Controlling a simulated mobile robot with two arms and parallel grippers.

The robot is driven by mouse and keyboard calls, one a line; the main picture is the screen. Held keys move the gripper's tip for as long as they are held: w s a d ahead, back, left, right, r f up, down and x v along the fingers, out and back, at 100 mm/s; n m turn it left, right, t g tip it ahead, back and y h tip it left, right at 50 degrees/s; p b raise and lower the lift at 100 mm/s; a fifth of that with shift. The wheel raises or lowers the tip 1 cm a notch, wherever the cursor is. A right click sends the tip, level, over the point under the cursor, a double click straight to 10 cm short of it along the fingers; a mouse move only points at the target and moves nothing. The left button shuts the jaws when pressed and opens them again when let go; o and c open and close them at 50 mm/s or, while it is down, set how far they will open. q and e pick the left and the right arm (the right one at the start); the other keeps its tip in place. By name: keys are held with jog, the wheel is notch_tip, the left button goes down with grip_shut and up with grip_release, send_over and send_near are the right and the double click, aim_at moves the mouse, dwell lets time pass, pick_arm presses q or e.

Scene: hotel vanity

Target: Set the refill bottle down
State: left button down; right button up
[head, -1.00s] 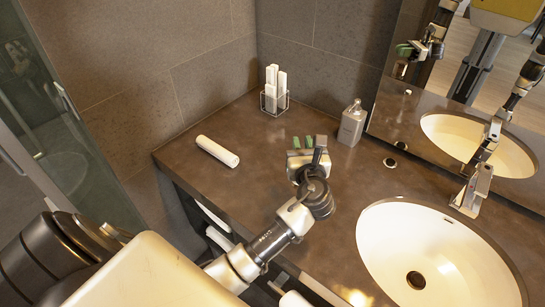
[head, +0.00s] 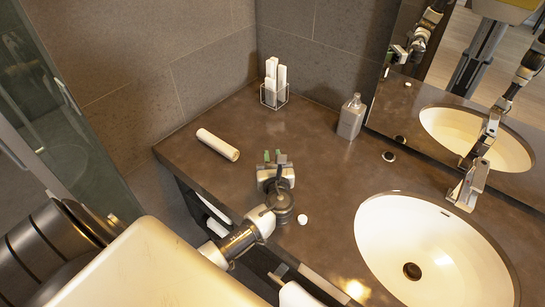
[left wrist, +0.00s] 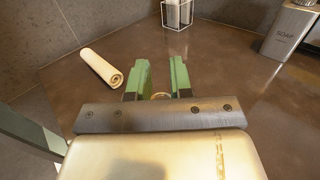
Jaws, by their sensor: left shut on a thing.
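My left gripper (head: 273,158) is over the front part of the brown counter (head: 300,135), left of the sink. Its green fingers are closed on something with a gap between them. In the left wrist view, a small round pale top of the refill bottle (left wrist: 160,96) shows between the fingers (left wrist: 162,80). The rest of the bottle is hidden by the gripper, so I cannot tell whether it touches the counter. A grey soap bottle (head: 350,119) stands upright by the mirror; it also shows in the left wrist view (left wrist: 290,30). My right gripper is not in view.
A rolled white towel (head: 218,145) lies left of the gripper. A wire holder (head: 273,95) with white sticks stands at the back corner. A small white disc (head: 302,219) lies near the sink (head: 430,250). The faucet (head: 468,186) is at the right. Counter behind the gripper is clear.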

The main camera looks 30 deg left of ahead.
pick_arm(q)
jog(key=c, duration=1.5)
grip_release()
jog(key=shift+f, duration=0.1)
jog(key=o, duration=0.5)
jog(key=shift+r+b+v, duration=0.2)
jog(key=shift+b+v, duration=1.1)
jog(key=shift+v, duration=4.7)
jog(key=shift+f, duration=0.1)
